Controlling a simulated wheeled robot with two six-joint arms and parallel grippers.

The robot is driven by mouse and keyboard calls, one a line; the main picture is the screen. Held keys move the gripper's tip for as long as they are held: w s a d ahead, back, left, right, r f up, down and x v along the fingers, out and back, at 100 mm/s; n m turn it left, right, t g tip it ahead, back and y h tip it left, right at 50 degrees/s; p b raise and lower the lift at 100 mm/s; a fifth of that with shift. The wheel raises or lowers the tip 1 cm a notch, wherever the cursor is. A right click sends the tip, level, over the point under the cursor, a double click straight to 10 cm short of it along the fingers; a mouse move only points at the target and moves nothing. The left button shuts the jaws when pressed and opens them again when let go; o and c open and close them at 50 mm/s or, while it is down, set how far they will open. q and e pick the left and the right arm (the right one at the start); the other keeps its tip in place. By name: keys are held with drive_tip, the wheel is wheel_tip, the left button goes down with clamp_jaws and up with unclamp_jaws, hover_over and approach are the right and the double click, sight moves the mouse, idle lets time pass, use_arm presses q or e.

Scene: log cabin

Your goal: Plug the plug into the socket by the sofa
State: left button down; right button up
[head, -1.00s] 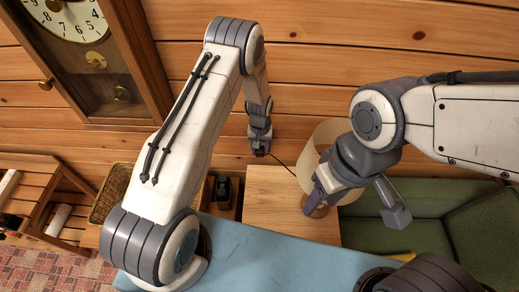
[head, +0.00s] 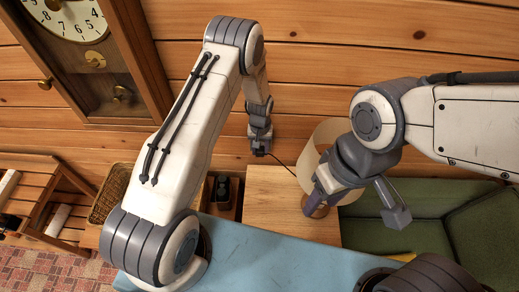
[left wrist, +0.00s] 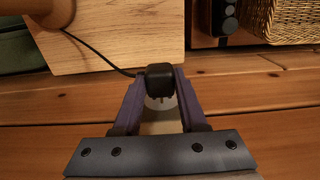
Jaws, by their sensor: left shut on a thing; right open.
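My left gripper (head: 260,150) is low by the wooden wall, behind the small table. In the left wrist view it (left wrist: 160,85) is shut on the black plug (left wrist: 160,76). The plug's prongs show below its body, over a pale round-edged piece on the wall, likely the socket (left wrist: 160,122); the fingers partly hide it. I cannot tell whether the prongs touch it. A black cord (left wrist: 96,52) runs from the plug toward the upper left. My right gripper (head: 318,190) is open in front of the lamp.
The lamp (head: 325,133) stands on the small wooden table (head: 270,205). The green sofa (head: 420,200) is to the right. A wicker basket (left wrist: 294,22) and a dark object (left wrist: 224,18) are beside the table. A pendulum clock (head: 100,60) hangs at upper left.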

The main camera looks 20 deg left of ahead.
use_arm(q)
drive_tip(key=shift+w+a+b, duration=0.1)
drive_tip(key=shift+w+b, duration=0.25)
drive_tip(key=shift+w, duration=0.25)
idle(0.3)
drive_tip(key=shift+c, duration=1.9)
unclamp_jaws()
wheel_tip(320, 180, up, 10)
drive_tip(key=b, duration=0.2)
drive_tip(key=shift+r, duration=0.25)
